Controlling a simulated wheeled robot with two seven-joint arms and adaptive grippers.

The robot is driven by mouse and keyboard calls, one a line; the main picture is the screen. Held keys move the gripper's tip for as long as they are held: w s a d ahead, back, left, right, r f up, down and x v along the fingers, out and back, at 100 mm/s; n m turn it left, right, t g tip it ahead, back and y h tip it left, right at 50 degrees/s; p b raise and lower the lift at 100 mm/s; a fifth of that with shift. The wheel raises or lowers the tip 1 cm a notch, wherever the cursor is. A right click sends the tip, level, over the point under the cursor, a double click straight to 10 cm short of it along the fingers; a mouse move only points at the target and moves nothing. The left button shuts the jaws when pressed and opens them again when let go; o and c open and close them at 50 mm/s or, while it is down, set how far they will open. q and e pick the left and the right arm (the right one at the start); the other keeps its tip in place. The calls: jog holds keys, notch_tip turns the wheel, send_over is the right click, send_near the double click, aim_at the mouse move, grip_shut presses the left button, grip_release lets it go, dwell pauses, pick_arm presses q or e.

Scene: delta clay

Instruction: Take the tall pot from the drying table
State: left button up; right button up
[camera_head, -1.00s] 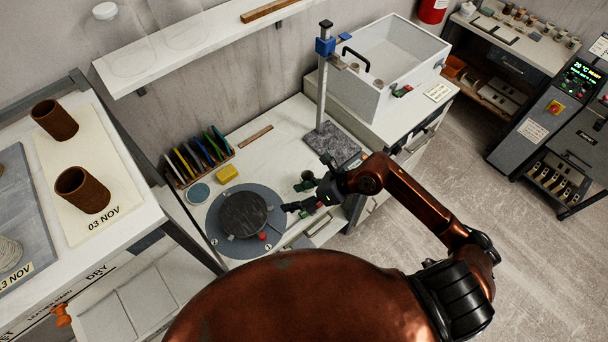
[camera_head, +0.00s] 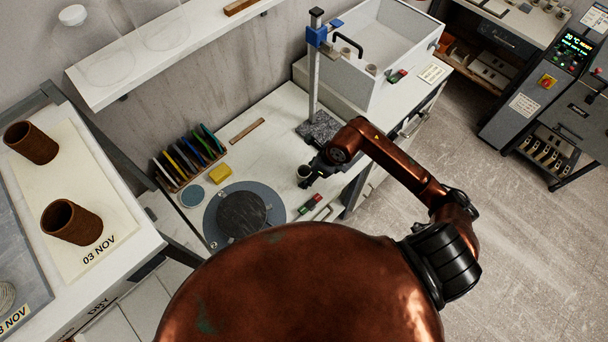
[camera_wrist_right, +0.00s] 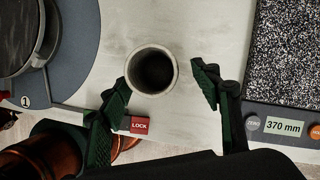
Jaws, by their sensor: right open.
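Two brown cylindrical pots stand on the drying table (camera_head: 140,236) at the left of the head view. One pot (camera_head: 31,142) is at the back and the other pot (camera_head: 71,222) is nearer the front; I cannot tell surely which is taller. My right gripper (camera_head: 312,179) is far to their right, over the white workbench. It is open. In the right wrist view its fingers stand apart near a small grey cup (camera_wrist_right: 152,71), which is not gripped. My left gripper is not in view.
A banding wheel (camera_head: 270,205) and a yellow sponge (camera_head: 220,172) lie on the workbench (camera_head: 270,150). A height gauge (camera_head: 313,70) stands behind my right gripper. A wall shelf (camera_head: 145,50) hangs above. A grey board (camera_head: 15,240) lies left of the pots. The floor at right is open.

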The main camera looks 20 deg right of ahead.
jog(key=x, duration=0.3)
jog(key=shift+a, duration=0.3)
jog(key=shift+f, duration=0.15)
jog(key=c, duration=1.2)
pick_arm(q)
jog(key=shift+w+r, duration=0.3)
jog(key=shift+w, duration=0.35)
pick_arm(e)
jog(key=shift+c, duration=0.3)
